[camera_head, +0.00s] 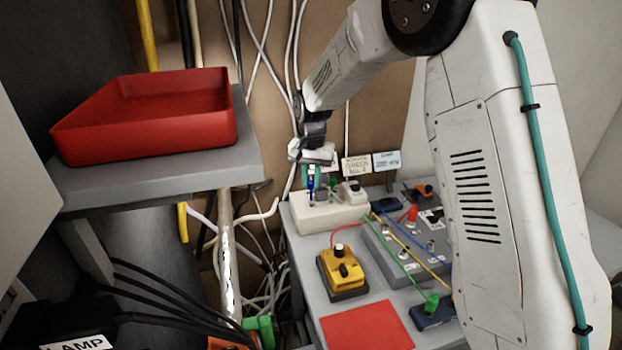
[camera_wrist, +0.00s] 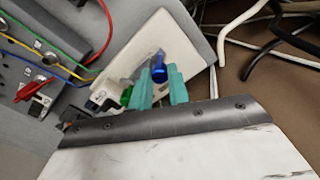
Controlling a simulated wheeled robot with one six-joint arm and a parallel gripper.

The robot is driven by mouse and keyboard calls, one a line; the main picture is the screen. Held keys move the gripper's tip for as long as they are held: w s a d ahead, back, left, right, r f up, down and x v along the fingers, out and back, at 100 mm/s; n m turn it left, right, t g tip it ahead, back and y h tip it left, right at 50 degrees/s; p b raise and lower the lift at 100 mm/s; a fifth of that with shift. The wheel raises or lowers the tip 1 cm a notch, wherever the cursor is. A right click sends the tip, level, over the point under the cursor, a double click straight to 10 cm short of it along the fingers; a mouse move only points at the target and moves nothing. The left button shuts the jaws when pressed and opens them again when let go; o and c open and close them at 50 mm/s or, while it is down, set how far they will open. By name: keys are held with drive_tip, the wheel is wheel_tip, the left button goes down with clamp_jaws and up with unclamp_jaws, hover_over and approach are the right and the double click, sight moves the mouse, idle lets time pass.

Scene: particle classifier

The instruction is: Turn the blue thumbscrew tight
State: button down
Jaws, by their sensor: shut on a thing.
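The blue thumbscrew (camera_head: 311,187) stands upright on the white block (camera_head: 325,218) at the back left of the grey table. My gripper (camera_head: 309,174) comes down on it from above. In the wrist view, the blue thumbscrew (camera_wrist: 159,69) shows between the tips of my two teal fingers (camera_wrist: 162,84), which are shut on it. Its lower part and thread are partly hidden there. The white block (camera_wrist: 172,32) lies behind the fingers in that view. I cannot tell how tight the screw is.
A green screw (camera_head: 333,184) and a white switch piece (camera_head: 353,191) sit close right of the blue screw. A yellow box (camera_head: 342,270), a red mat (camera_head: 367,326) and a wired grey panel (camera_head: 400,262) share the table. A red tray (camera_head: 150,125) sits on a shelf at left.

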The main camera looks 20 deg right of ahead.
sight(311, 182)
drive_tip(key=m, duration=0.4)
drive_tip(key=shift+m, duration=2.2)
drive_tip(key=c, duration=1.3)
unclamp_jaws()
wheel_tip(311, 182, up, 8)
drive_tip(key=shift+f, duration=0.1)
